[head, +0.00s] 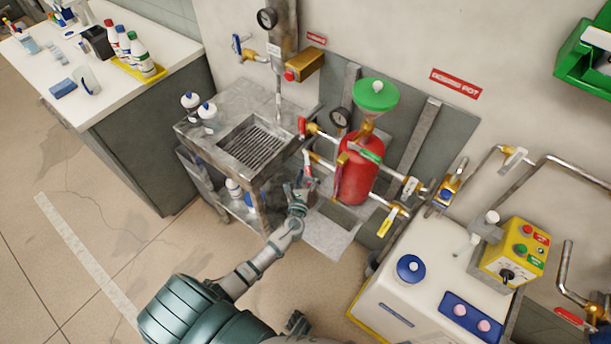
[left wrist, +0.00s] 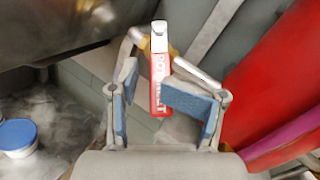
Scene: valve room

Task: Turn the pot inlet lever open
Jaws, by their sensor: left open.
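The pot inlet lever (left wrist: 158,85) is a narrow red bar with white lettering, partly legible, and a pale metal end. In the head view the lever (head: 308,168) is small, on the lower pipe left of the red pot (head: 358,178). My left gripper (head: 304,188) is just below it; it also shows in the left wrist view (left wrist: 150,100), open. My right gripper is not seen.
A steel sink stand (head: 194,131) is close to the left of my gripper. Another red-handled valve (head: 302,127) sits above the lever. Brass valves and pipes (head: 408,187) run right of the pot. A white machine (head: 378,297) stands at lower right. The floor at left is clear.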

